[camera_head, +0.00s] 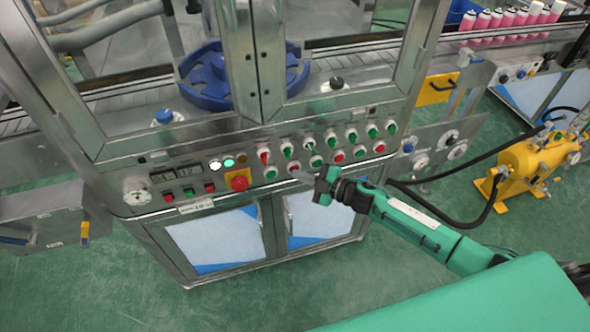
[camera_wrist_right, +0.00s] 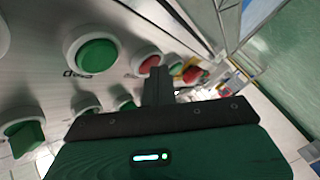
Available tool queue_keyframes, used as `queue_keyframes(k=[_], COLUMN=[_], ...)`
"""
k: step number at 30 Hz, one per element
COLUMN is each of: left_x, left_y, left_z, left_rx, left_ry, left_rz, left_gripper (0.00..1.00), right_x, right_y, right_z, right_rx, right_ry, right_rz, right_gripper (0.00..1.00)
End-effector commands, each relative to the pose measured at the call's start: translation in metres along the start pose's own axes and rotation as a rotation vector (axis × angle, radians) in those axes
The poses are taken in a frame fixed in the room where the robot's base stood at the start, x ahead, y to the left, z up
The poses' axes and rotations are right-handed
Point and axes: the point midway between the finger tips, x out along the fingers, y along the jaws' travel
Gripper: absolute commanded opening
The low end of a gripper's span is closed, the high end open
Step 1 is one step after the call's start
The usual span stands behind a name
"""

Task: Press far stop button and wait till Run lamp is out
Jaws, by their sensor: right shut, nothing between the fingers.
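The control panel (camera_head: 205,175) carries rows of red and green round buttons. Two indicator lamps left of centre are lit, a white one (camera_head: 215,165) and a green one (camera_head: 229,162); an amber lamp (camera_head: 241,159) beside them looks dim. I cannot read which is the Run lamp. My right gripper (camera_head: 308,178) is shut and empty, close to the panel just below a red button (camera_head: 294,166). In the right wrist view, the shut fingers (camera_wrist_right: 158,82) overlap the lower edge of a red button (camera_wrist_right: 147,62); contact cannot be told. My left gripper is out of view.
A red emergency stop on a yellow plate (camera_head: 239,179) sits left of my right gripper. Large green buttons (camera_wrist_right: 97,54) are close beside the fingers. Glass doors and a blue star wheel (camera_head: 205,75) are above the panel. A yellow pump unit (camera_head: 525,165) stands at the right.

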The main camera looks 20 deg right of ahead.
Motion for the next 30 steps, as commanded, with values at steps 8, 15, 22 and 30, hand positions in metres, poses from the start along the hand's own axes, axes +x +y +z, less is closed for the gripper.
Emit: queue_keyframes(k=[8,15,22,30], left_x=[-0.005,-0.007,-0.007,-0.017], left_y=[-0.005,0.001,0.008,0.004], left_z=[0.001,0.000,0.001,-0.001], left_rx=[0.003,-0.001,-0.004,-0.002], left_ry=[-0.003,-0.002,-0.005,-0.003], left_rz=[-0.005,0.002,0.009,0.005], left_gripper=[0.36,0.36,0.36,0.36], right_x=[-0.006,-0.011,-0.012,-0.028], right_y=[-0.004,-0.008,-0.008,-0.019], right_z=[-0.005,-0.009,-0.009,-0.021], right_rx=[0.001,0.000,0.000,0.002], right_ry=[0.000,0.000,0.000,0.000], right_rz=[0.000,0.001,0.000,-0.001], right_gripper=[0.00,0.00,0.00,0.00])
